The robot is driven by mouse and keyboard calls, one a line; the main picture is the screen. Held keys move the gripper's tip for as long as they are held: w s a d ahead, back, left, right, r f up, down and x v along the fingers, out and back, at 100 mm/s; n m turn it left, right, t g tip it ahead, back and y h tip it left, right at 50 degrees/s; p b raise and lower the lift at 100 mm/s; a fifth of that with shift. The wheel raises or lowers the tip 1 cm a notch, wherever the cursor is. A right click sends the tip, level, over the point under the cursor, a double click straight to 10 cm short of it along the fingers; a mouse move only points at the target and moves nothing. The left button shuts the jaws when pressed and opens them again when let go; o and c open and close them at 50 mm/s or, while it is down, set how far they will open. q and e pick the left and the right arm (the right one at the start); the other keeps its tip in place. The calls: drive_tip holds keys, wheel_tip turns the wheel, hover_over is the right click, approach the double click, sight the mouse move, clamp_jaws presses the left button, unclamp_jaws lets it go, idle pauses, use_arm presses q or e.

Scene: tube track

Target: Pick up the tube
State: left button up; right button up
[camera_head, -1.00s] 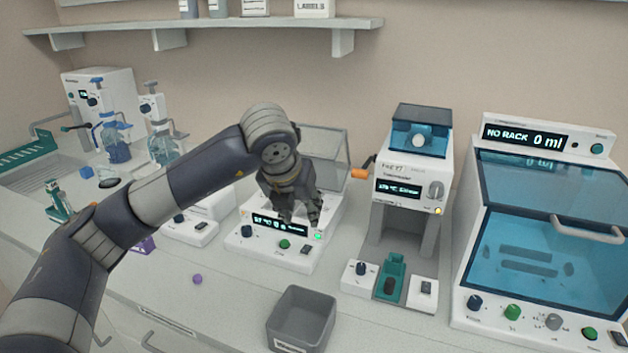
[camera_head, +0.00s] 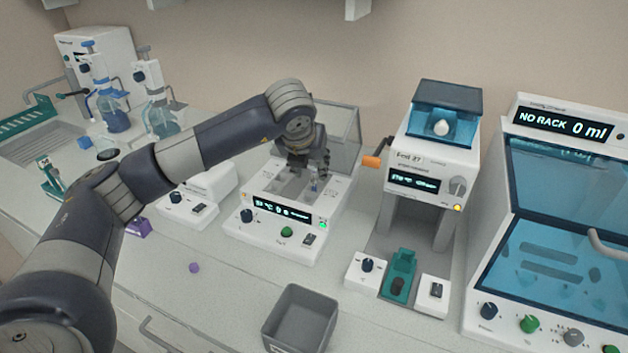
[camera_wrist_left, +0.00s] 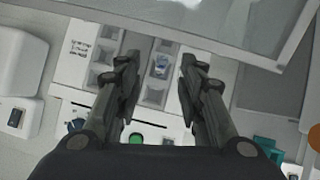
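The tube is a small piece with a blue tint, standing in a slot of the white heater device (camera_head: 268,232). It shows just below my left gripper (camera_head: 304,172) in the head view, at the tube (camera_head: 315,186). In the left wrist view the tube (camera_wrist_left: 160,66) lies between the two dark fingers of the left gripper (camera_wrist_left: 160,78). The fingers are open, one on each side of it, with a gap to both. How far above the tube they are is hard to tell. My right gripper is not in view.
The device's clear lid (camera_head: 338,130) stands raised behind the gripper. A white sealer-like machine with an orange handle (camera_head: 372,161) stands to the right.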

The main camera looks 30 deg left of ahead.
sight(313, 168)
use_arm(q)
drive_tip(key=p+x, duration=0.1)
drive_tip(key=x, duration=0.2)
drive_tip(key=shift+w+f+p, duration=0.15)
drive_tip(key=shift+w+p, duration=0.15)
drive_tip(key=shift+w, duration=0.1)
drive_tip(key=shift+w+a+f, duration=0.15)
drive_tip(key=shift+w+f, duration=0.1)
drive_tip(key=shift+f, duration=0.2)
drive_tip(key=c, duration=0.8)
drive_tip(key=shift+r, duration=0.15)
